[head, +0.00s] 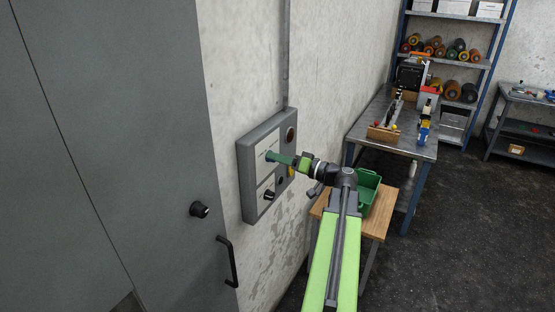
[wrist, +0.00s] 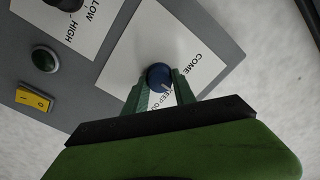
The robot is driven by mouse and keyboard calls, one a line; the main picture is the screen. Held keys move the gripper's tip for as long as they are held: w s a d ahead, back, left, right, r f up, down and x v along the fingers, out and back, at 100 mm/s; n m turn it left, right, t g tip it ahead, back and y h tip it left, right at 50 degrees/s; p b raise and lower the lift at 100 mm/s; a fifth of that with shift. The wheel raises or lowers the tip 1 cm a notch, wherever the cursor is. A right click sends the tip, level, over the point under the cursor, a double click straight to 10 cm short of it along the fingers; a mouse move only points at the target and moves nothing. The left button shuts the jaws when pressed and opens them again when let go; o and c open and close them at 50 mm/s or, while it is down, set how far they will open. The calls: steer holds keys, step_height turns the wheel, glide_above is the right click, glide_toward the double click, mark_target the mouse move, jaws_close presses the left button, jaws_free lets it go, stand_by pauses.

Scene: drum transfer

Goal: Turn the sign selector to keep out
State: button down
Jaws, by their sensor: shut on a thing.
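The sign selector is a round blue knob (wrist: 158,74) on a white plate (wrist: 185,42) of the grey wall panel (head: 247,185). In the wrist view the printed words COME and KEEP OUT show beside it, partly covered by my fingers. A pale pointer mark on the knob faces down and to the right in that view, near the start of KEEP OUT; its exact setting is hard to tell. My gripper (wrist: 160,85) is shut on the knob, one green finger on each side. In the head view my gripper (head: 270,157) reaches the panel and hides the knob.
The panel also carries a black LOW/HIGH knob (head: 268,195), a dark green button (wrist: 45,59), a yellow switch (wrist: 33,98) and a reddish lamp (head: 290,135). A grey door (head: 100,150) stands left. A green bin (head: 367,190) on a wooden stand is behind my arm.

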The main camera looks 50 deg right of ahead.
steer(key=shift+f+m, duration=0.1)
steer(key=shift+m, duration=4.6)
steer(key=c, duration=1)
jaws_free()
steer(key=shift+c, duration=0.2)
steer(key=b+v, duration=0.1)
steer(key=v, duration=1.6)
steer(key=shift+s, duration=0.25)
steer(key=shift+a, duration=0.1)
